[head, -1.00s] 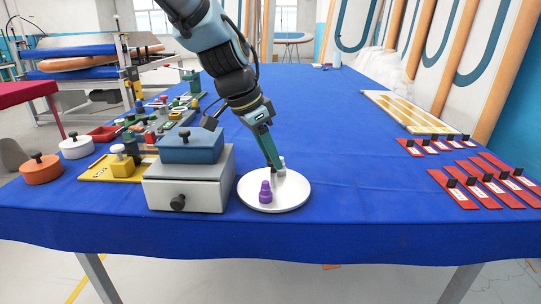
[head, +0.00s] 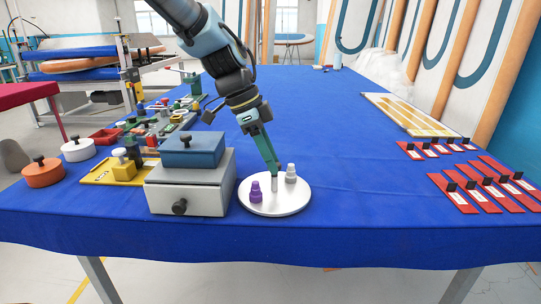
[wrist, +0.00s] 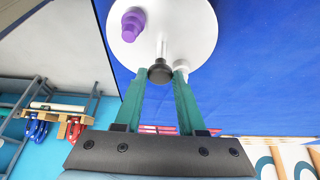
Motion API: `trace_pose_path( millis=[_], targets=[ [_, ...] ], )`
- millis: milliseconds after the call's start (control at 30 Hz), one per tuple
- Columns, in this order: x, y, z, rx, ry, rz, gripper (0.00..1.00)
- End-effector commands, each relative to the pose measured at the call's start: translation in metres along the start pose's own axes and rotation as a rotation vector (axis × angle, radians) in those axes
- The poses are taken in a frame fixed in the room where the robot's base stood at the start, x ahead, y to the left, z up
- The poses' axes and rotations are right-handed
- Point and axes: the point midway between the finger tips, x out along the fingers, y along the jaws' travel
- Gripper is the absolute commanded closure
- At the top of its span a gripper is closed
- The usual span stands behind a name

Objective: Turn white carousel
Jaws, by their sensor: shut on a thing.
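The white carousel (head: 283,207) is a round disc on the blue table, right of the grey drawer box. It also shows in the wrist view (wrist: 195,25). A purple bottle-shaped piece (head: 256,191) stands on its left side and a pale grey one (head: 291,174) on its back right. My gripper (head: 276,175) reaches down to the carousel's middle. In the wrist view its green fingers (wrist: 160,80) are shut on the dark-topped central knob (wrist: 160,70), whose pale post (head: 275,185) shows below the fingertips in the head view.
The grey drawer box (head: 190,190) with a blue box (head: 196,150) on top stands close left of the carousel. Further left are a yellow board (head: 95,172) and several small parts. Red plates (head: 470,196) lie at the right. The table between is clear.

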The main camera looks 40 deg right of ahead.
Motion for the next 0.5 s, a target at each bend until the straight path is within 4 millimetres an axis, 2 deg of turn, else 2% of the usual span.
trace_pose_path(
  millis=[500],
  targets=[
    [-0.0016, -0.0028, -0.0009, 0.237, 0.001, 0.099, 1.0]
  ],
)
